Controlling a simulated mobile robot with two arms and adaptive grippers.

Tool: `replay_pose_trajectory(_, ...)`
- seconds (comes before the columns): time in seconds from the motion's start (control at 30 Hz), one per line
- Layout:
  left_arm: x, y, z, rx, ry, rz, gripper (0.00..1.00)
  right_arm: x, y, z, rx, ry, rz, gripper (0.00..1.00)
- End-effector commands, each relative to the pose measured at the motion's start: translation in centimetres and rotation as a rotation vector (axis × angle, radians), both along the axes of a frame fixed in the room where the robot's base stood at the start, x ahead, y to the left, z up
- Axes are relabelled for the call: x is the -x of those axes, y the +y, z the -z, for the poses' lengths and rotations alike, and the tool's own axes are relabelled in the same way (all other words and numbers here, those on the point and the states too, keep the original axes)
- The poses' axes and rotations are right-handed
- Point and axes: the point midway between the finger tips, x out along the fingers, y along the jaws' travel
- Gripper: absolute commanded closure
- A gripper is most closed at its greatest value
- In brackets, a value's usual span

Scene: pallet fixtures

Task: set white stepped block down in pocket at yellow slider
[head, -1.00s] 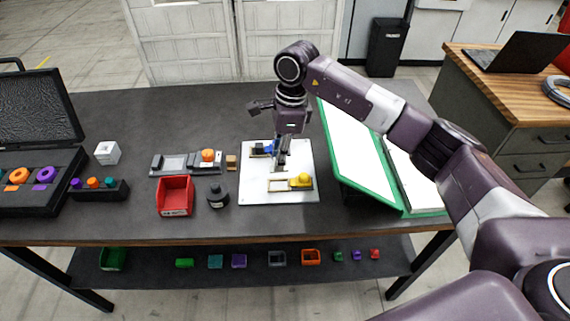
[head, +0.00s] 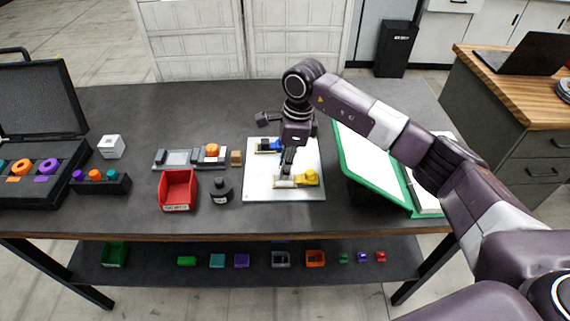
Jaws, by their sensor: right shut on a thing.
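My right gripper (head: 286,172) points down over the white pallet plate (head: 258,190), its fingertips at the pocket fixture beside the yellow slider (head: 309,178). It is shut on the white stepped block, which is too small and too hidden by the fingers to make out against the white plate. The pocket (head: 288,184) is a tan-framed recess just left of the yellow slider, partly covered by the fingertips. I cannot tell whether the block touches the pocket. A blue slider (head: 273,145) sits in another fixture behind. My left gripper is out of view.
Left of the plate are a small tan block (head: 236,158), a dark round holder (head: 221,190), a red bin (head: 178,190) and a grey fixture with an orange knob (head: 211,150). A green-edged binder (head: 375,180) lies open on the right. The table's front strip is clear.

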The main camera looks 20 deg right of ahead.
Motion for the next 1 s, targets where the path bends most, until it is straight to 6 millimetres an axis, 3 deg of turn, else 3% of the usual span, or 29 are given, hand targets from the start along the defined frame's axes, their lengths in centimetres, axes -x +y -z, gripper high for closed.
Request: replay_pose_trajectory(1.0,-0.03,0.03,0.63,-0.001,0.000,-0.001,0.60,-0.03,0.06,0.15,-0.001,0.000,0.000,1.00)
